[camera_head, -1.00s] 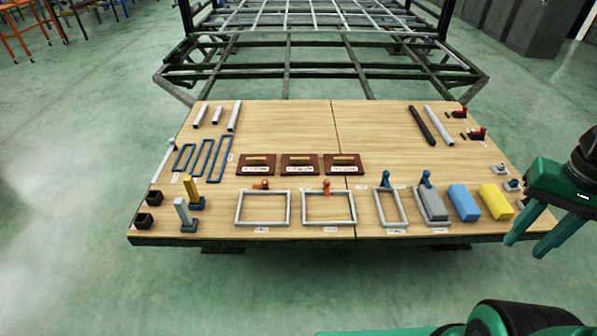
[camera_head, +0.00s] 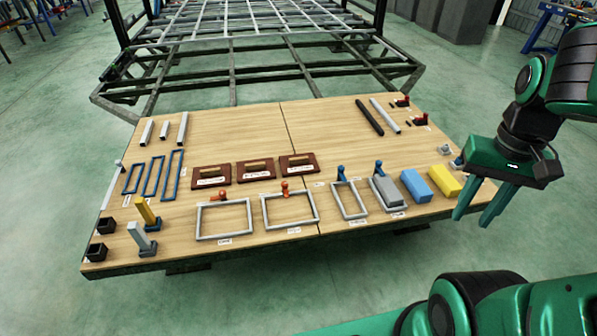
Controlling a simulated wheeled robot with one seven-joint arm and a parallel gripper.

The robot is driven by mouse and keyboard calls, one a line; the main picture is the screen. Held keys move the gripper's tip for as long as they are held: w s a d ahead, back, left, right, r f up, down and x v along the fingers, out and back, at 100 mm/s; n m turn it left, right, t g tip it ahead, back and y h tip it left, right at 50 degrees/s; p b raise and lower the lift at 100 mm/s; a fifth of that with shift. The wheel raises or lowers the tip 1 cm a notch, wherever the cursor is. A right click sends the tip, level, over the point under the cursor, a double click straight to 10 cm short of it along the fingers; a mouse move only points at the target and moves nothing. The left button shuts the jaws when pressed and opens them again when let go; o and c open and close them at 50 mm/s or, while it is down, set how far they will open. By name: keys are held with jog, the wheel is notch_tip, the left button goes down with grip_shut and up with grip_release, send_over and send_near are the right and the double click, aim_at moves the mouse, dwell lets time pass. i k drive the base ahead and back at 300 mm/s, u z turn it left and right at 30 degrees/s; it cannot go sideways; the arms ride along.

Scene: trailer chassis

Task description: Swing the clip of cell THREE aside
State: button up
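A row of grey rectangular cell frames lies along the front of the wooden table. From the left are a wide frame (camera_head: 225,237) with an orange clip (camera_head: 218,195), and another wide frame (camera_head: 292,225) with an orange clip (camera_head: 285,189). Then come a narrow empty frame (camera_head: 354,215) with a blue clip (camera_head: 341,174) at its back edge, and a frame holding a grey block (camera_head: 387,190) with a blue clip (camera_head: 378,169). The cell labels are too small to read. My gripper (camera_head: 475,215) is open and empty, fingers down, beyond the table's right edge, apart from every clip.
A blue block (camera_head: 415,186) and a yellow block (camera_head: 444,181) lie between the frames and my gripper. Three brown handled boards (camera_head: 212,176) sit behind the frames. Posts and blue frames stand at the left. Rods lie at the back right. A trailer chassis (camera_head: 240,75) is behind the table.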

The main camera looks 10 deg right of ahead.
aim_at(341, 168)
jog(key=u, duration=0.3)
jog(key=i, duration=1.3)
jog(key=z, duration=0.35)
